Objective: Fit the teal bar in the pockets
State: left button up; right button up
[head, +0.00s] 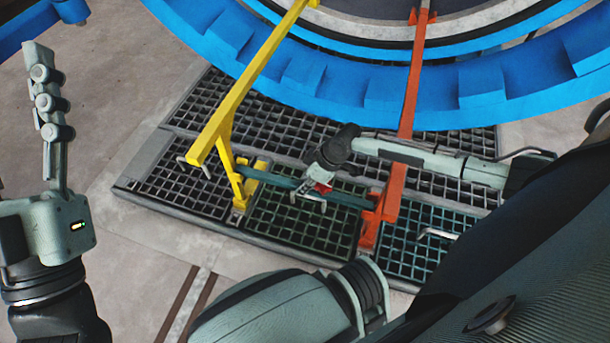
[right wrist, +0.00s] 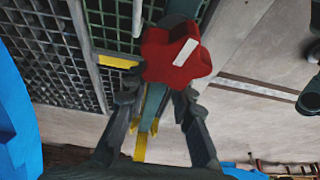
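The teal bar (head: 349,200) spans between the foot of a yellow beam and the foot of an orange-red beam, above the floor grating in the head view. Its left end is near the yellow bracket (head: 239,187) and its right end near the orange-red bracket (head: 371,228). I cannot tell whether either end sits in a pocket. A red knob (right wrist: 178,55) is at the bar's middle. My right gripper (head: 318,190) is at the bar's middle, its fingers close on both sides of the bar below the knob. My left gripper (head: 50,90) is raised, seen edge-on, away from the bar.
The yellow beam (head: 245,85) and orange-red beam (head: 411,85) slope up to the large blue ring (head: 330,80) at the back. Grating panels (head: 300,222) with small metal handles lie beneath. Bare floor (head: 125,85) is open at the left.

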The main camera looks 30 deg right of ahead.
jog(key=o, duration=0.3)
jog(key=shift+o, duration=0.2)
jog(key=shift+s, duration=0.1)
jog(key=v, duration=1.2)
jog(key=shift+a, duration=0.1)
